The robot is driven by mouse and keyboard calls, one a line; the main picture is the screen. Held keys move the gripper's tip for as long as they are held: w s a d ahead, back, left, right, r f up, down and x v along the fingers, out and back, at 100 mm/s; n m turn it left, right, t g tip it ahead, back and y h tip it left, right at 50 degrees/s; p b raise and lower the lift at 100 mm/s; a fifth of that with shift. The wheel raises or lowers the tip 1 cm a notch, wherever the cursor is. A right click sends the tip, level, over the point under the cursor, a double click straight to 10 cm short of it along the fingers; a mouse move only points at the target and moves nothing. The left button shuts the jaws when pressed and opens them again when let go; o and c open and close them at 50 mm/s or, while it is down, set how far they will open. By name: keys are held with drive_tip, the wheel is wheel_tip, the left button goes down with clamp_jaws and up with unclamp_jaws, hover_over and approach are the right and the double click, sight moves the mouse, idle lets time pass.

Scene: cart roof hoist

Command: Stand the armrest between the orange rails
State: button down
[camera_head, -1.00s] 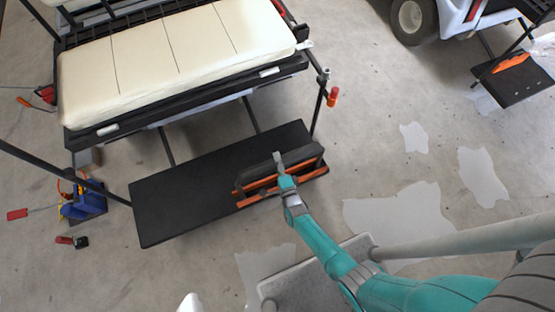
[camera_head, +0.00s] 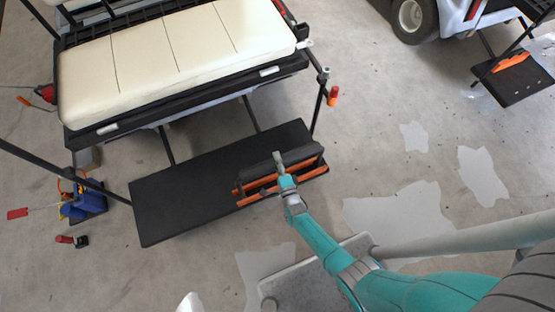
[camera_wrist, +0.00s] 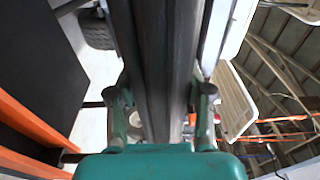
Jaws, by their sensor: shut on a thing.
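The armrest (camera_head: 256,170) is a long dark padded bar, on edge over the right end of the black footboard (camera_head: 178,207). In the wrist view the armrest (camera_wrist: 166,70) runs between the two fingers (camera_wrist: 160,108), and orange strips (camera_wrist: 30,130) show at the left. The armrest's underside is hidden.
The cart's cream seat (camera_head: 170,60) is beyond the footboard, with a dark post (camera_head: 318,105) at its right. A blue caddy (camera_head: 82,203) stands on the floor at left. Another cart (camera_head: 450,20) is at top right.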

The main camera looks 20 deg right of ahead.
drive_tip(key=shift+s+f, duration=0.1)
drive_tip(key=shift+c, duration=2)
unclamp_jaws()
drive_tip(key=s+a, duration=0.1)
drive_tip(key=s, duration=1.1)
drive_tip(key=shift+f, duration=0.15)
drive_tip(key=shift+a, duration=0.1)
drive_tip(key=s+d+r+n+g+y, duration=0.2)
drive_tip(key=s+r+n, duration=0.9)
drive_tip(key=s+r, duration=0.5)
drive_tip(key=s+r+n, duration=0.4)
drive_tip(key=r, duration=0.7)
drive_tip(key=s+r+n+g, duration=0.1)
drive_tip(key=s+r+n, duration=0.3)
drive_tip(key=r, duration=0.6)
drive_tip(key=shift+s+d+r, duration=0.15)
drive_tip(key=shift+s+r, duration=0.1)
drive_tip(key=shift+r, duration=0.1)
